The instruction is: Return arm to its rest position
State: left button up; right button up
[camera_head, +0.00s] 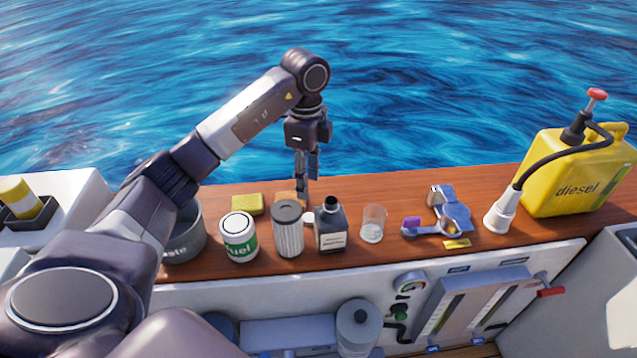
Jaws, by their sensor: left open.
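My left arm comes in from the left and reaches over the wooden ledge (395,190). My right gripper is not in view.
On the ledge stand a grey waste pot (187,240), fuel can (239,237), ribbed cylinder (288,230), dark bottle (331,226), clear cup (373,224), blue-and-purple tool (445,212) and yellow diesel canister (575,172). A yellow sponge (247,204) lies behind. Water lies beyond.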

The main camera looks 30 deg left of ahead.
pick_arm(q)
jog(key=shift+r, duration=0.3)
